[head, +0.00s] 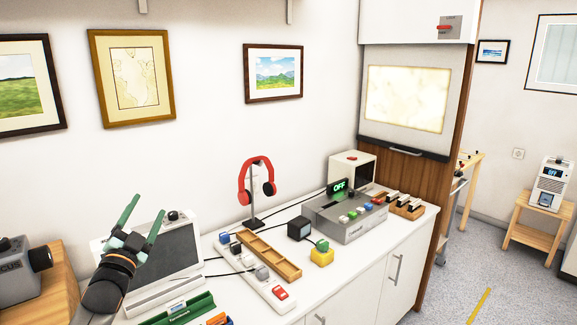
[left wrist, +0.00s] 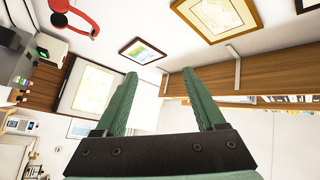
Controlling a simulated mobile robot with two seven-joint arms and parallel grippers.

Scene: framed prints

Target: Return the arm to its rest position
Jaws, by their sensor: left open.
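My left gripper (head: 143,216) has two green fingers and is raised at the lower left of the head view, in front of the grey-screened device (head: 165,262). Its fingers are spread apart with nothing between them. In the left wrist view the open fingers (left wrist: 160,92) point toward the wall and shelf, with free air between them. My right gripper is not in either view.
A white counter (head: 335,262) holds a red headphone set on a stand (head: 257,185), a grey button box showing OFF (head: 345,217), a wooden tray (head: 268,256) and a power strip (head: 262,283). Framed prints (head: 273,73) hang on the wall behind.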

